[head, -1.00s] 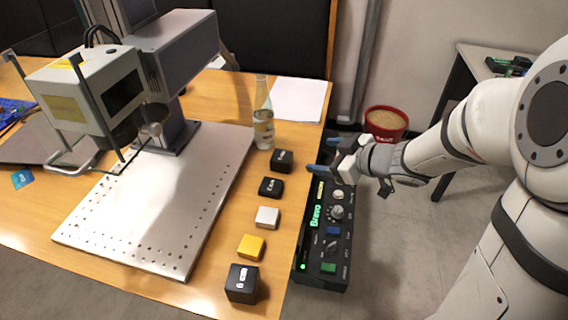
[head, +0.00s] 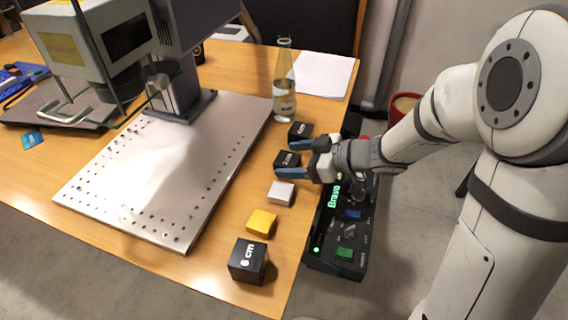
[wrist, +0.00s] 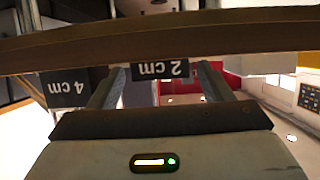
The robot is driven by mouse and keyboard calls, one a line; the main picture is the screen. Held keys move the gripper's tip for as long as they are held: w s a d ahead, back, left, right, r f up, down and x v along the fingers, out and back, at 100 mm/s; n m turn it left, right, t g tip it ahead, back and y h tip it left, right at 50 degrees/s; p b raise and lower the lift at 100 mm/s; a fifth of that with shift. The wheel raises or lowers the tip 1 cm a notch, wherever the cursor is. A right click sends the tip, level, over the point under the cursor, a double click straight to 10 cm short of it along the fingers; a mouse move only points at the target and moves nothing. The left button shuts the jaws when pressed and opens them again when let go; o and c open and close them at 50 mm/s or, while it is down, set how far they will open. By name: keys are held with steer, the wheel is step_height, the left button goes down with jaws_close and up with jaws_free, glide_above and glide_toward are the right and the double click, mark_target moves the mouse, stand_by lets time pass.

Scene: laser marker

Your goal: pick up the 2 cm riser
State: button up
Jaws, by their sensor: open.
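The 2 cm riser (head: 288,160) is a small black block with a white label, standing in the row of blocks near the table's right edge. My gripper (head: 285,161) reaches in from the right, open, with its two blue-tipped fingers on either side of this riser. In the wrist view the picture is upside down; the "2 cm" label (wrist: 160,70) shows between the fingers of my gripper (wrist: 159,75). I cannot tell whether the fingers touch the riser.
The black 4 cm riser (head: 300,131) stands just behind. A silver block (head: 281,193), a yellow block (head: 261,222) and the 6 cm riser (head: 248,262) stand in front. A glass bottle (head: 284,88) stands behind the row. The marker's metal plate (head: 165,180) lies left.

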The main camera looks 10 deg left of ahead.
steer(key=shift+a, duration=0.1)
steer(key=c, duration=1.1)
steer(key=shift+c, duration=0.2)
